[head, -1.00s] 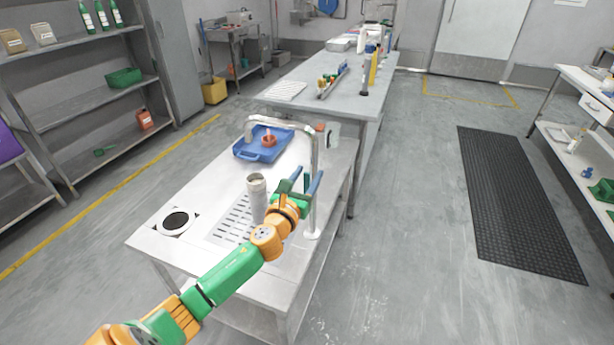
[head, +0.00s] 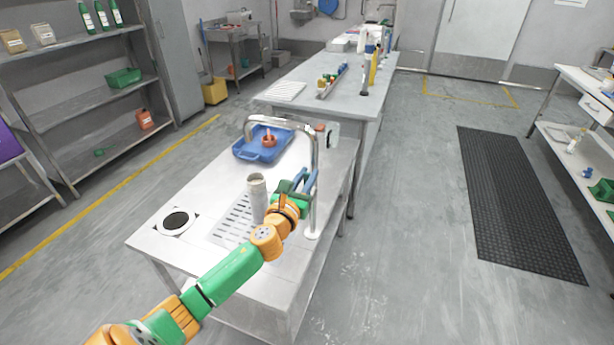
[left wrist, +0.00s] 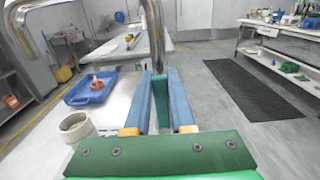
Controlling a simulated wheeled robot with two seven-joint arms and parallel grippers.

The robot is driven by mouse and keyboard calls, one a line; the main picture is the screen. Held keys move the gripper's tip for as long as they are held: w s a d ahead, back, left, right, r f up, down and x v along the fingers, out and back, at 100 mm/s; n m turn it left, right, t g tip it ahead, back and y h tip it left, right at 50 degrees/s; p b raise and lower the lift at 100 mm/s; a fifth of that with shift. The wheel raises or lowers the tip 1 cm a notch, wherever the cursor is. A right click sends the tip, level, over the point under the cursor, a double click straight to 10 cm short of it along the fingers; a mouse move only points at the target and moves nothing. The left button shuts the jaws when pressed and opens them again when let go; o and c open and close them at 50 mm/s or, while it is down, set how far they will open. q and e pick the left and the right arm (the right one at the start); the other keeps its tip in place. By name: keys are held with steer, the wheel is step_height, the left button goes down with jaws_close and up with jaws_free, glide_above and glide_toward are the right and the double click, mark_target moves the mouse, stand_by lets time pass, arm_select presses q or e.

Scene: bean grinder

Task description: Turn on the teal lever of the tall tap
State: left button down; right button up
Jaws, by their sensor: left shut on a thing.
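The tall tap (head: 315,190) is a chrome pipe that rises from the near table and arches over to the left. Its teal lever (left wrist: 161,97) shows between my blue fingers in the left wrist view, in front of the tap's pipe. My left gripper (head: 304,178) is at the tap's pipe, with its fingers closed in on the lever. In the head view the fingers mostly hide the lever. My right gripper is not in view.
A blue tray (head: 245,152) with a red-orange object (head: 269,139) lies behind. A round black hole (head: 175,221) is at the table's left.

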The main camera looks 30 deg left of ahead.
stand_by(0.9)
arm_select(q)
steer(key=s+a+f+n+b, duration=0.1)
steer(key=a+f+n+b, duration=0.3)
steer(key=n, duration=0.9)
steer(key=shift+s+a+f+n, duration=0.4)
steer(key=shift+a+f, duration=0.1)
steer(key=shift+a, duration=0.95)
steer(key=c, duration=0.8)
jaws_free()
steer(key=shift+o, duration=0.2)
steer(key=shift+w, duration=0.1)
